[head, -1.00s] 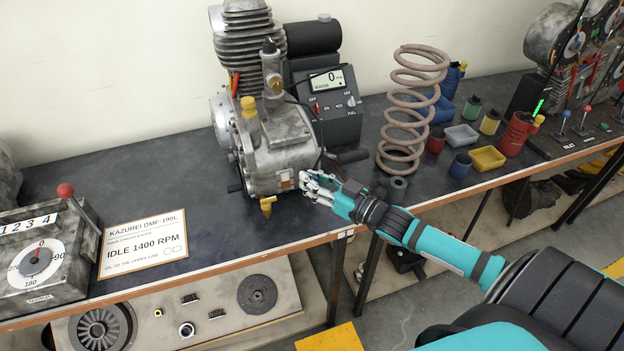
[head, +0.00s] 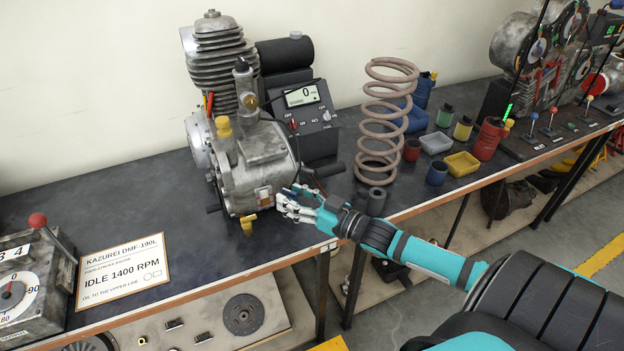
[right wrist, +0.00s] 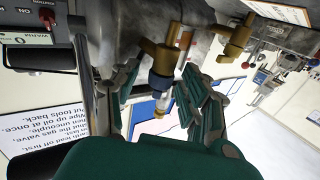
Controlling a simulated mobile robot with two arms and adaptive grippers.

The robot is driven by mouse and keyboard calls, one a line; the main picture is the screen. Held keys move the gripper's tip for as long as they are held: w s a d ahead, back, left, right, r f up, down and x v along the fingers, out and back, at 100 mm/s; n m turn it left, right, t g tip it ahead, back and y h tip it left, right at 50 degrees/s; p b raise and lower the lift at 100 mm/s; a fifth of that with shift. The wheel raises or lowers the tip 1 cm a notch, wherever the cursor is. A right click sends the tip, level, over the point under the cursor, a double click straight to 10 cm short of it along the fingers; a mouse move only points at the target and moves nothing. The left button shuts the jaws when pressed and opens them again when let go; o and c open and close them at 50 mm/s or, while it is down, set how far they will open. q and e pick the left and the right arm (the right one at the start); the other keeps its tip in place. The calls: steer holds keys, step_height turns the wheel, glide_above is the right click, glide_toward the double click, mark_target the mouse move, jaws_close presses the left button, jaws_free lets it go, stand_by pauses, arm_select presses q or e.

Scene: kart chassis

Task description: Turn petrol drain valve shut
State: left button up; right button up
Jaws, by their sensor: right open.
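The grey engine (head: 262,150) stands on the bench. A brass tap (head: 248,222) hangs low at its front edge, left of my right gripper (head: 284,204). My right gripper is open at the engine's lower right corner. In the right wrist view its fingers (right wrist: 160,78) stand apart on either side of a brass valve (right wrist: 162,56), with a clear, yellow-ended piece (right wrist: 160,104) beyond it. Whether the fingers touch the valve cannot be told. A second brass tap (right wrist: 238,36) is outside the fingers, to the right. Which one is the petrol drain valve is not labelled. My left gripper is not in view.
A rusty coil spring (head: 385,120) and a small dark cylinder (head: 376,202) stand right of the engine. Small cups and trays (head: 461,164) are farther right. A sign reading IDLE 1400 RPM (head: 122,270) lies at the left; the bench between it and the engine is clear.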

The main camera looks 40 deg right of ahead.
steer(key=v, duration=1.1)
steer(key=shift+s, duration=0.25)
steer(key=shift+d, duration=0.1)
